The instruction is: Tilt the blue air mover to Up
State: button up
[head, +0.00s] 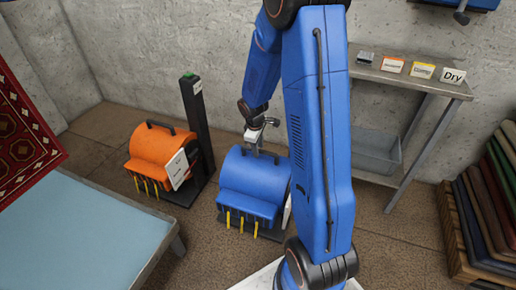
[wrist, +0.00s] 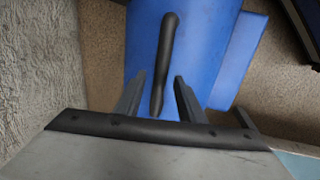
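The blue air mover (head: 247,183) stands on the floor by the wall, yellow prongs along its front lower edge. It also shows in the wrist view (wrist: 213,40). Its black handle (wrist: 167,40) is on top. My gripper (head: 262,148) is above the top of the air mover, pointing down. In the wrist view my gripper (wrist: 160,76) is open, with one finger on each side of the handle's near end. I see gaps between fingers and handle; contact cannot be told. A pale panel at the air mover's right side is mostly hidden by my arm, so its marking is unreadable.
An orange air mover (head: 152,147) with a white card stands to the left, beside a black post (head: 195,125). A blue-topped table (head: 90,235) is at lower left. A shelf with labels (head: 410,75) and a grey bin (head: 376,152) is at right, near stacked rugs (head: 490,215).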

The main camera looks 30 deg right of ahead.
jog(key=shift+f, duration=0.1)
grip_shut()
jog(key=shift+w+d, duration=0.1)
jog(key=shift+w+d+g+y, duration=0.55)
jog(key=shift+w+d, duration=0.25)
jog(key=shift+d, duration=0.25)
jog(key=w+d+f+g+y, duration=0.3)
jog(key=w+d, duration=0.3)
jog(key=d, duration=0.2)
jog(key=shift+w+d+f+y, duration=0.35)
jog(key=shift+f+y, duration=0.3)
jog(key=shift+f, duration=0.15)
jog(key=shift+w+d, duration=0.1)
